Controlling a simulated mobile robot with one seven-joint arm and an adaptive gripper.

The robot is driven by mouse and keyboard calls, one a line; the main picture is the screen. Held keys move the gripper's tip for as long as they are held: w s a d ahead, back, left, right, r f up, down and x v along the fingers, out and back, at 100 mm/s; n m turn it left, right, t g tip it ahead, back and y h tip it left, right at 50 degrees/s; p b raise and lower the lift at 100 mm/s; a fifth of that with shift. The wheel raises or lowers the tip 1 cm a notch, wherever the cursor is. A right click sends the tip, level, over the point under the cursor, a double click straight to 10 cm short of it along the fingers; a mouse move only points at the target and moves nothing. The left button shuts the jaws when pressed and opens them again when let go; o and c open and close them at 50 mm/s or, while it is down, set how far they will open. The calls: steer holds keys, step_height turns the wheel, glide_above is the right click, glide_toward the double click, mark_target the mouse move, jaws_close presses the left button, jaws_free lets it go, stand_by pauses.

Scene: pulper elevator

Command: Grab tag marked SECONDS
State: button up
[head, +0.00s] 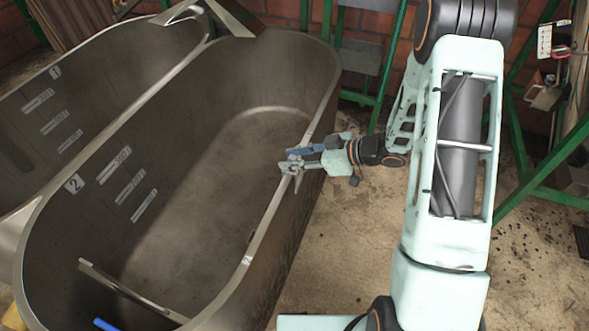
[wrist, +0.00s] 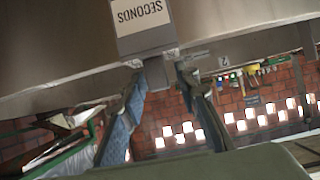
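The tag marked SECONDS (wrist: 141,14) is at the top of the wrist view, a pale label on a grey holder, its lettering upside down. It is at the tank's metal rim. My gripper (wrist: 160,72) is just below it, its two fingers apart on either side of the holder's narrow lower part. A gap shows beside the right finger; firm contact is not visible. In the head view my gripper (head: 291,165) is at the right rim of the tank marked 2 (head: 262,228); the lettering cannot be read there.
A second metal tank (head: 30,130) stands at the left. A blue item (head: 106,325) shows at the bottom of the head view. Green metal frames (head: 540,185) stand at the right and back. Bare floor (head: 335,245) lies right of the tank.

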jaws_close()
